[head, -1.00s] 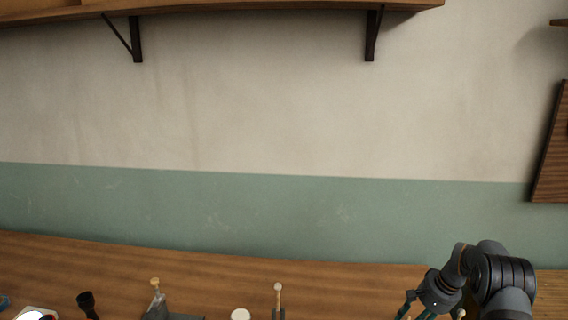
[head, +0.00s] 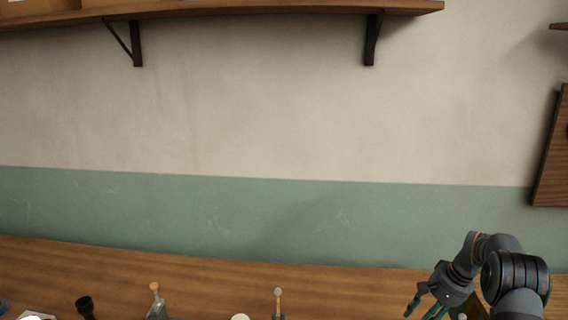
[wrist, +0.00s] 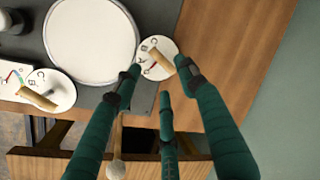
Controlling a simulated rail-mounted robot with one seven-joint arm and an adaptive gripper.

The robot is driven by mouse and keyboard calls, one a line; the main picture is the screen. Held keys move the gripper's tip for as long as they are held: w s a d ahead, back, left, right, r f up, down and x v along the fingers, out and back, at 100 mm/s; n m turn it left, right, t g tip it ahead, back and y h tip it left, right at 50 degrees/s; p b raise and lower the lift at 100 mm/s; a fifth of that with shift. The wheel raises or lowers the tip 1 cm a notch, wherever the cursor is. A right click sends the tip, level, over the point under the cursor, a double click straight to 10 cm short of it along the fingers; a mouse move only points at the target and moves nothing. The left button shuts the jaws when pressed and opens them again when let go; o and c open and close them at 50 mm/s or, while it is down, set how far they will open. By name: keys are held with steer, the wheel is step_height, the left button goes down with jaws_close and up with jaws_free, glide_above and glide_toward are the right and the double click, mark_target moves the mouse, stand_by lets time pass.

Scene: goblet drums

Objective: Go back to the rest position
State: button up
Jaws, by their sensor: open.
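My gripper (head: 426,305) is at the lower right of the head view, over the right end of the wooden bench, with its dark green fingers pointing down and left. In the wrist view my gripper (wrist: 160,76) has its three fingers spread apart, with nothing held between them. Below the fingers a round white drumhead (wrist: 92,42) lies on a dark grey surface. A stick with a pale ball end (wrist: 116,168) shows partly behind the fingers.
White lettered discs (wrist: 50,88) carry tan pieces beside the drumhead. The wooden bench (head: 200,268) holds several small items along the bottom edge, including a black cup-shaped thing (head: 85,305) and a pale-tipped stick (head: 278,300). A shelf (head: 250,8) hangs above; the wall between is clear.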

steer(key=x, duration=0.5)
steer(key=shift+s+f, duration=0.1)
steer(key=shift+f, duration=0.15)
steer(key=shift+r+m+p, duration=0.15)
steer(key=shift+m+p, duration=0.15)
steer(key=shift+m, duration=0.2)
steer(key=m, duration=0.1)
steer(key=m+p, duration=0.1)
steer(key=m+t+h+p, duration=0.1)
steer(key=shift+s+a+r, duration=0.2)
steer(key=shift+r, duration=0.1)
steer(key=m+h+p, duration=0.1)
steer(key=m+p, duration=0.2)
steer(key=p, duration=0.1)
steer(key=shift+a, duration=0.15)
steer(key=shift+f+m+p, duration=0.25)
steer(key=shift+m+p, duration=0.15)
steer(key=shift+p, duration=0.35)
